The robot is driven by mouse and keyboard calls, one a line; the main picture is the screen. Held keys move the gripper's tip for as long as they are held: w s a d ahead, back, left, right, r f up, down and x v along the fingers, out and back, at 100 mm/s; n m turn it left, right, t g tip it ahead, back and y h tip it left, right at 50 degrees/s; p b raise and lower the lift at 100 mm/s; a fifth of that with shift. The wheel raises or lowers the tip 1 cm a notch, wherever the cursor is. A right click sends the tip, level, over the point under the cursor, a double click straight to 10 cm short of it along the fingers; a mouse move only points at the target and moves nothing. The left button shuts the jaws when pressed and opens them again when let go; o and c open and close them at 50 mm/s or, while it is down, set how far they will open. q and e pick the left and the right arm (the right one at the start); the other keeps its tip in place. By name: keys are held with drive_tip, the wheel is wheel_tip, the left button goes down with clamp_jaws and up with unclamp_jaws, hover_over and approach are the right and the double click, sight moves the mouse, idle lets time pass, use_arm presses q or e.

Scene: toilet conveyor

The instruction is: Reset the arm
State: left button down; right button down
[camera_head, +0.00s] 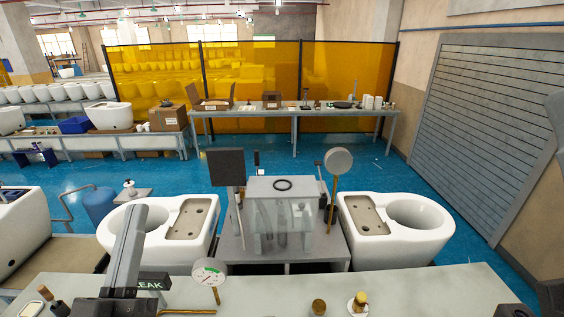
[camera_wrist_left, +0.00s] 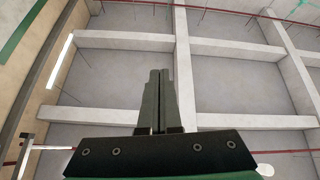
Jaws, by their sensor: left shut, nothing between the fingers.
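My left gripper (camera_wrist_left: 160,75) shows in the left wrist view, with its two dark fingers closed together and nothing between them. The fingers stand against the ceiling, clear of any object. In the head view my grey left arm (camera_head: 126,250) rises at the lower left, above the near worktop and in front of the left white toilet (camera_head: 205,250). My right gripper cannot be made out; only dark parts show at the right edge.
A grey test stand (camera_head: 283,215) stands between the left toilet and another white toilet (camera_head: 397,230). Blue floor lies open behind.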

use_arm(q)
drive_tip(key=s+d+r+m+t+h, duration=0.1)
drive_tip(key=s+r+m+t+h, duration=0.1)
drive_tip(key=s+r, duration=0.5)
drive_tip(key=s+r+m+t+h, duration=0.1)
drive_tip(key=s+r+h, duration=0.15)
drive_tip(key=r, duration=0.75)
wheel_tip(320, 180, up, 11)
drive_tip(key=p, duration=1.2)
drive_tip(key=shift+w+d+r+m+y, duration=0.15)
drive_tip(key=shift+w+r+m+y, duration=0.05)
drive_tip(key=shift+w+m+y, duration=0.15)
